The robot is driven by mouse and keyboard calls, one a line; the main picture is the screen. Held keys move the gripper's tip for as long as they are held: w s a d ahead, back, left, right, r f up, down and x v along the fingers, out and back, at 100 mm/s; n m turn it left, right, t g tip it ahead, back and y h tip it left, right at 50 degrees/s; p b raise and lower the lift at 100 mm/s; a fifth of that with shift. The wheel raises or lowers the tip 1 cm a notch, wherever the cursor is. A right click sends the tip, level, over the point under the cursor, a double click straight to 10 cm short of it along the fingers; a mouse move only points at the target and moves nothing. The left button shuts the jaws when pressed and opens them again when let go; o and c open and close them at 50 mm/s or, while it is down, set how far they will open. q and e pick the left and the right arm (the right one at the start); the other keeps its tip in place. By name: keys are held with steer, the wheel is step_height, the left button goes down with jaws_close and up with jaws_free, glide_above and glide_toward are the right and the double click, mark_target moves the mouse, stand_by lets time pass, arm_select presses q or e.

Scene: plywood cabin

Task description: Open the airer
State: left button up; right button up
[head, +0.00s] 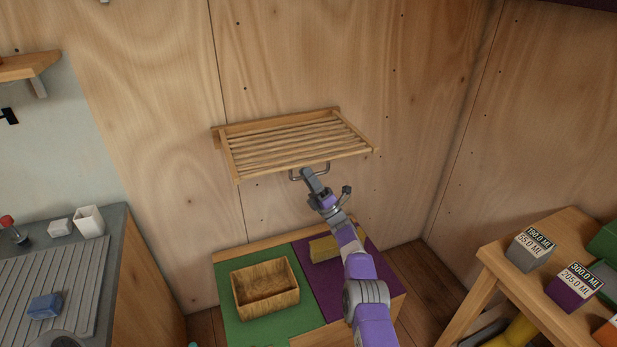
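The airer (290,143) is a wooden slatted rack on the plywood wall in the head view. Its slatted frame stands out from the wall, with the back rail against the wall. A grey metal handle (323,172) hangs below its front edge. My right gripper (309,178) is at this handle, just under the front edge, and overlaps it in the picture. I cannot tell whether the fingers are closed around the handle. My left gripper is not in view.
Below, a low table carries a green mat (242,327) with a wooden box (265,288), and a purple mat (330,288) with a wooden block (325,248). A sink counter (117,230) is left. A wooden table (497,262) with labelled blocks is right.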

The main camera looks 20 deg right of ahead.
stand_by(0.3)
steer(key=p+v, duration=0.2)
steer(key=v, duration=0.5)
steer(key=shift+s+f, duration=0.2)
steer(key=shift+d, duration=0.1)
